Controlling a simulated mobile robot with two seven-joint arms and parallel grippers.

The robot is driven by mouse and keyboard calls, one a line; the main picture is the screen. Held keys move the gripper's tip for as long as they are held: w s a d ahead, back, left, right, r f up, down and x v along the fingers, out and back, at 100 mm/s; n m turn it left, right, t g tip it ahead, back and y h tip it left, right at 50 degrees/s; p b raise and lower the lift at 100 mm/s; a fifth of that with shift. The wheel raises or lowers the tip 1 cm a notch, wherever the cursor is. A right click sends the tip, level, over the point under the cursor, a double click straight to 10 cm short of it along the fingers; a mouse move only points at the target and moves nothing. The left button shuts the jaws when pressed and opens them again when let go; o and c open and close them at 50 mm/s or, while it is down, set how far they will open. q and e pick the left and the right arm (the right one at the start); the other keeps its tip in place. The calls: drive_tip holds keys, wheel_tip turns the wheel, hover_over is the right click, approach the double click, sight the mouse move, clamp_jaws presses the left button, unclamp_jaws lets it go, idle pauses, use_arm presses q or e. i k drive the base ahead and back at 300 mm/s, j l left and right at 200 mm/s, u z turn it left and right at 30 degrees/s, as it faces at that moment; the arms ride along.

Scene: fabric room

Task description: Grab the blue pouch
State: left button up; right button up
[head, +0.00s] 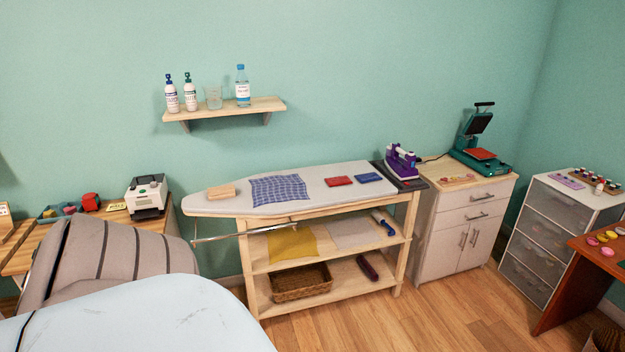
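A small flat blue pouch (368,177) lies on the right part of the grey ironing board (330,192) in the head view. A red pouch (339,181) lies just to its left, apart from it. The blue pouch is in plain sight with nothing on top of it. Neither of my grippers shows in the head view.
A blue checked cloth (279,190) and a wooden block (221,192) lie on the board's left part. A purple iron (401,162) stands right of the blue pouch. A pale rounded surface (150,318) fills the lower left. Wooden floor (430,318) is open at front right.

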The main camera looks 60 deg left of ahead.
sight(370, 177)
drive_tip(key=u, duration=1.7)
drive_tip(key=i+l+u, duration=0.15)
drive_tip(key=i, duration=0.45)
